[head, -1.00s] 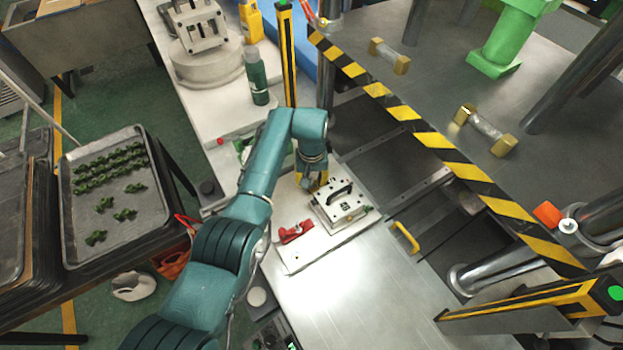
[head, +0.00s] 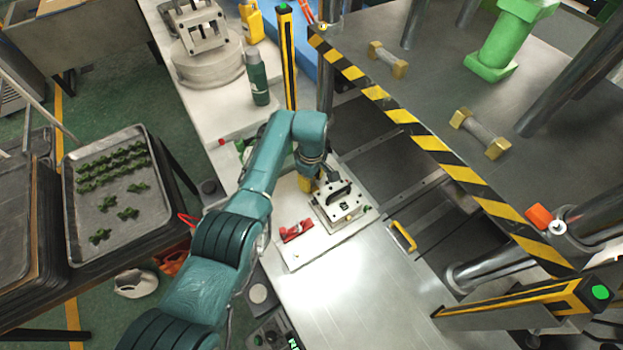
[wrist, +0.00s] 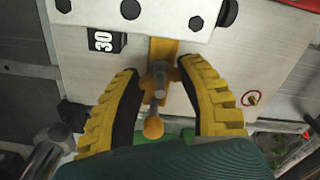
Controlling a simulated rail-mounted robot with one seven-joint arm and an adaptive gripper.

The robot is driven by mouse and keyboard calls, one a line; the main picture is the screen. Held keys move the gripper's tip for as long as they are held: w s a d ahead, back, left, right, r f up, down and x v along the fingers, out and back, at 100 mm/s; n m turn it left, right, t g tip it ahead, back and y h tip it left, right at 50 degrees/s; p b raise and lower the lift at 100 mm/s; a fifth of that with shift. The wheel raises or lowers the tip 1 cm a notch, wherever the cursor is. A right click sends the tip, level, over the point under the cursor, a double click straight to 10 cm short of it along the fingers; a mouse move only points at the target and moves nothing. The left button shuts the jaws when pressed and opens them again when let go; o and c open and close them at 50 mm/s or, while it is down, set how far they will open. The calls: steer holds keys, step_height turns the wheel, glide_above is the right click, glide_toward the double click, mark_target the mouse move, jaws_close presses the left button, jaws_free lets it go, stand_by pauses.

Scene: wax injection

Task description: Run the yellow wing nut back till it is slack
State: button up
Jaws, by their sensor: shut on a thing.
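The yellow wing nut (wrist: 154,127) shows in the wrist view, with its grey threaded bolt (wrist: 160,80) standing between my fingers. My gripper (wrist: 160,72) has yellow ribbed fingers with black pads, one on each side of the nut and bolt. It is shut on the wing nut; the exact contact is partly hidden by the fingers. In the head view my gripper (head: 318,178) is at the back edge of the light metal mould (head: 340,208) with a black handle. The nut itself cannot be made out there.
The mould sits on a pale plate (head: 296,262) beside a red clamp-like part (head: 296,230). A yellow handle (head: 403,236) stands to its right. A black-and-yellow post (head: 287,60) and a green bottle (head: 257,78) stand behind. The metal bench in front is clear.

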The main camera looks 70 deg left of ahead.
steer(key=shift+n, duration=1.5)
steer(key=o, duration=1.2)
step_height(320, 180, up, 12)
steer(key=shift+r, duration=0.1)
